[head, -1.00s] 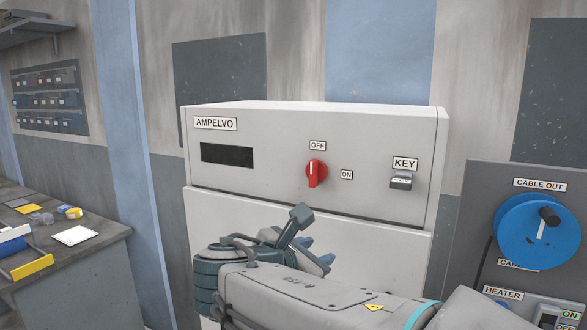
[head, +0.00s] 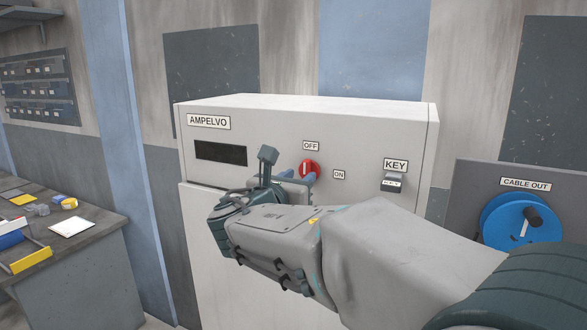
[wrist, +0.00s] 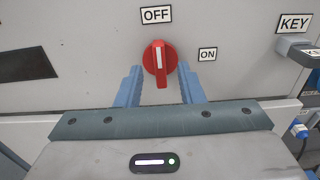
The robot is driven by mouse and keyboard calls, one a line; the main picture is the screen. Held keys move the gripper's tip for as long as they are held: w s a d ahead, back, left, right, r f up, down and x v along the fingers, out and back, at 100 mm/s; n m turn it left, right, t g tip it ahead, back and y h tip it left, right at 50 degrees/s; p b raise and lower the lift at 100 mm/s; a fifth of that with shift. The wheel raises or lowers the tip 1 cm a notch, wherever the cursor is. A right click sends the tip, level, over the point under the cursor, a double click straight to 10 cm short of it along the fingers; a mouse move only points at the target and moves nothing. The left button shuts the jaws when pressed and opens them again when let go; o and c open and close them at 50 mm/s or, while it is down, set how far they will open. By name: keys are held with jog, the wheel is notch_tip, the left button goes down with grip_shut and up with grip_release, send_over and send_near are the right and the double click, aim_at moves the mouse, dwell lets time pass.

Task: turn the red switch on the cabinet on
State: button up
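The red switch (head: 309,168) is a round knob on the front of the white cabinet (head: 270,120), below the OFF label and left of the ON label. In the wrist view the red switch (wrist: 160,60) stands upright, its white mark at the top toward OFF (wrist: 156,15); the ON label (wrist: 207,54) is to its right. My gripper (wrist: 160,82) is open, one blue finger on each side of the knob's lower part. Contact cannot be told. In the head view my gripper (head: 298,178) partly hides the switch's lower part.
A KEY switch (head: 392,183) is right of the red switch on the cabinet. A grey panel with a blue cable reel (head: 510,222) stands farther right. A cluttered workbench (head: 90,245) is at the left.

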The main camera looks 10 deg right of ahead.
aim_at(307, 173)
jog(key=shift+x, duration=1.3)
grip_shut()
jog(key=shift+f+m+b, duration=0.15)
jog(key=shift+m+b, duration=0.15)
jog(key=shift+b, duration=0.1)
jog(key=m+b, duration=0.5)
jog(key=b, duration=0.2)
jog(key=m+b, duration=0.6)
jog(key=b, duration=0.1)
jog(key=m+b, duration=0.6)
jog(key=b, duration=0.2)
jog(key=shift+s+d+f, duration=0.2)
jog(key=shift+d+f, duration=0.05)
jog(key=shift+m, duration=0.3)
